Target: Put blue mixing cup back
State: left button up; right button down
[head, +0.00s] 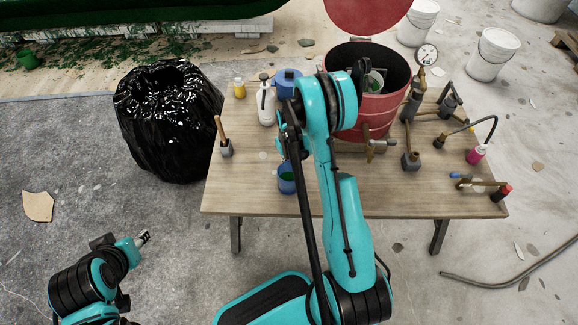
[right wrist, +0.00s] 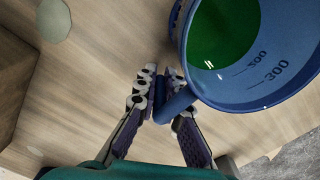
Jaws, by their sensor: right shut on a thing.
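The blue mixing cup (right wrist: 262,75) has graduation marks and green liquid inside. In the right wrist view my right gripper (right wrist: 168,92) is shut on the cup's blue handle. In the head view the cup (head: 286,184) shows over the table's front left part, partly covered by my right arm. I cannot tell whether its base touches the table. My left gripper (head: 143,238) is low at the left, away from the table, and too small to read its jaws.
A black bag (head: 165,125) stands left. The table's front middle is clear.

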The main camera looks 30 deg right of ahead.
jog(key=shift+f, duration=0.1)
jog(key=c, duration=1.6)
grip_release()
jog(key=shift+c, duration=0.2)
